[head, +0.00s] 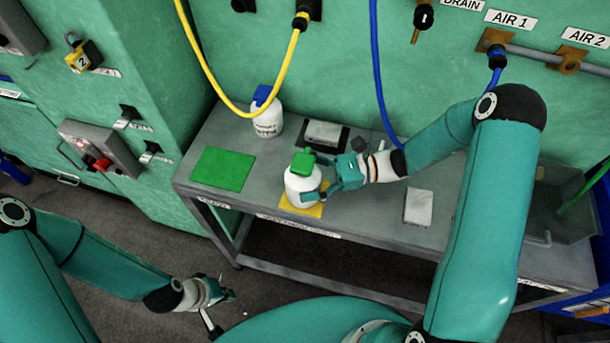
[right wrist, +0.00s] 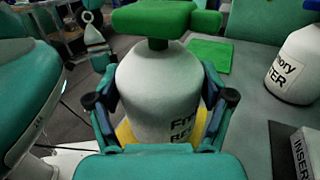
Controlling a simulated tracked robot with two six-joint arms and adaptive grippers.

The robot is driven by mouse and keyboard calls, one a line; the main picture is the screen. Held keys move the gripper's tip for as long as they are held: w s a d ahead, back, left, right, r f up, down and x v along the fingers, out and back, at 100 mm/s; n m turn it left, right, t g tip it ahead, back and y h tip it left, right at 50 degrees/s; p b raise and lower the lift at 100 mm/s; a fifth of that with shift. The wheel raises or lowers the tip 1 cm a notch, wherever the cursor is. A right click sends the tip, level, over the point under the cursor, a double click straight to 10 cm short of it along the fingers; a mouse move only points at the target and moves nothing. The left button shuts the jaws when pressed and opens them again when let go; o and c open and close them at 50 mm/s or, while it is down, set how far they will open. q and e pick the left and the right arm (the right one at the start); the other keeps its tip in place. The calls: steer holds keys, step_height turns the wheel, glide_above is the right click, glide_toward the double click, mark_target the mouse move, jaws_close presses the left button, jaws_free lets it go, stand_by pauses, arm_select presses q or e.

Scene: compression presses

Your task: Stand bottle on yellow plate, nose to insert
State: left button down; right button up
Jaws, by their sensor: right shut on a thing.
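A white bottle with a green spray-type top (head: 303,180) is upright over the yellow plate (head: 314,211). I cannot tell if its base touches the plate. My right gripper (head: 318,190) is shut around its body from the right. In the right wrist view the bottle (right wrist: 155,85) sits between both fingers (right wrist: 160,115), and a narrower part of its green top (right wrist: 207,22) points right, toward the back of the table. The insert block (head: 325,132) lies behind the bottle; its label shows in the right wrist view (right wrist: 304,155). My left gripper (head: 218,302) hangs low, away from the table; its opening is unclear.
A second white bottle with a blue top (head: 268,120) stands at the back left of the grey table (head: 370,220). A green plate (head: 223,169) lies at the left. A pale block (head: 418,207) lies right of the bottle. Yellow (head: 207,75) and blue (head: 376,80) hoses hang behind.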

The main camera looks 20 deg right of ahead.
steer(key=o, duration=1.4)
steer(key=shift+c, duration=0.2)
steer(key=d+b, duration=0.1)
steer(key=d, duration=0.2)
steer(key=s+d, duration=0.1)
steer(key=d, duration=0.3)
steer(key=d+b, duration=0.1)
steer(key=d, duration=0.2)
steer(key=shift+s+d+b, duration=0.25)
steer(key=shift+b, duration=0.1)
steer(key=shift+s+d, duration=0.15)
steer(key=shift+d, duration=0.55)
steer(key=shift+r, duration=0.15)
